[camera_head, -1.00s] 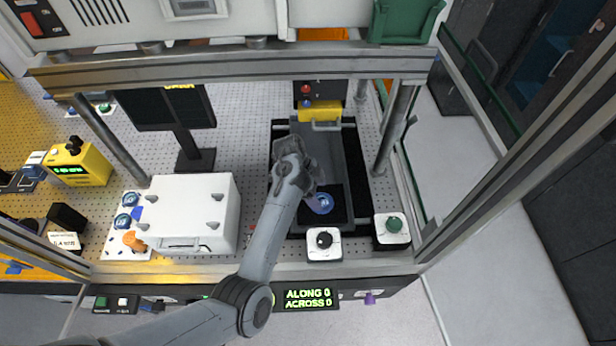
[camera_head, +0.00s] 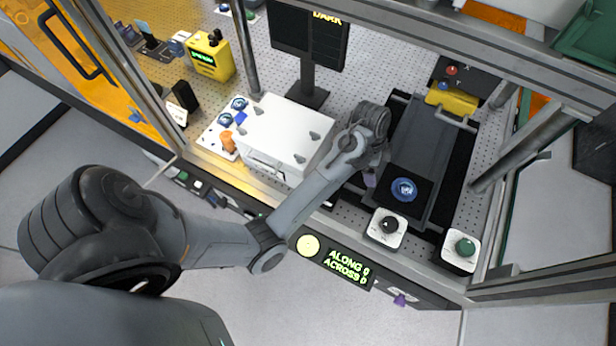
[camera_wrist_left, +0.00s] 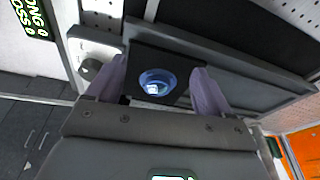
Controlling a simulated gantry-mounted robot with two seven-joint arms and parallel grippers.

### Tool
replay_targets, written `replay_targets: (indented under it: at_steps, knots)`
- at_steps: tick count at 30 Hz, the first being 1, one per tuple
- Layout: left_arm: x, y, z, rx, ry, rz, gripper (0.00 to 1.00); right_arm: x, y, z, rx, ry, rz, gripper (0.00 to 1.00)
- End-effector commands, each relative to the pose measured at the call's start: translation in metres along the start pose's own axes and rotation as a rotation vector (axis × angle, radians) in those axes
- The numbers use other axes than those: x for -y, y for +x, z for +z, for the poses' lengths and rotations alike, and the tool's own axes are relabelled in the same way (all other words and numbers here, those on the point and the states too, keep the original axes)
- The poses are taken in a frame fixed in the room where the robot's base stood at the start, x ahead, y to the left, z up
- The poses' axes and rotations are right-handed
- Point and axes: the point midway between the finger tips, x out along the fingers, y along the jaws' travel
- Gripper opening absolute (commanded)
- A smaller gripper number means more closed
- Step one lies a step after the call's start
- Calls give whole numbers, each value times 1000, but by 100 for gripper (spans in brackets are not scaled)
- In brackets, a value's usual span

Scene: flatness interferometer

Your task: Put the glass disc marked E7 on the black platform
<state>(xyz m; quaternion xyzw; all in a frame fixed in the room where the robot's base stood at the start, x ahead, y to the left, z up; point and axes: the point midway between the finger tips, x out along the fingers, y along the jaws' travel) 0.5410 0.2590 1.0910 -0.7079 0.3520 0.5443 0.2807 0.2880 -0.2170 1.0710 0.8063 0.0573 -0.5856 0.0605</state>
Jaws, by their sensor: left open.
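A blue-tinted glass disc (camera_head: 404,190) lies flat on the black platform (camera_head: 423,192), inside its edges; its marking is too small to read. The wrist view also shows the disc (camera_wrist_left: 157,82) on the black platform (camera_wrist_left: 180,67), seen between my fingers. My left gripper (camera_head: 370,179) is just left of the disc and apart from it in the head view. Its two purple fingers (camera_wrist_left: 158,78) are spread, with nothing held. My right gripper is not in view.
A white box (camera_head: 285,130) stands left of my gripper. Metal posts (camera_head: 523,147) frame the bench.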

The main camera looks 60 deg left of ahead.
Motion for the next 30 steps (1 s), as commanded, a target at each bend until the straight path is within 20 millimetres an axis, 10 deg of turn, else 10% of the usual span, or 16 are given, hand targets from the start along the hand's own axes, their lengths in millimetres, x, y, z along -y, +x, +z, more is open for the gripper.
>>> replay_targets:
  at_steps: [7, 18, 30]
  knots:
    - [-86, 21, 82, 86, -342, -173, 81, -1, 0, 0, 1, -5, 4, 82]
    - [-205, -3, 117, -6, -664, -241, 81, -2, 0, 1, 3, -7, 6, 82]
    - [-228, -13, 118, -38, -733, -231, 81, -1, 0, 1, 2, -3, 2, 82]
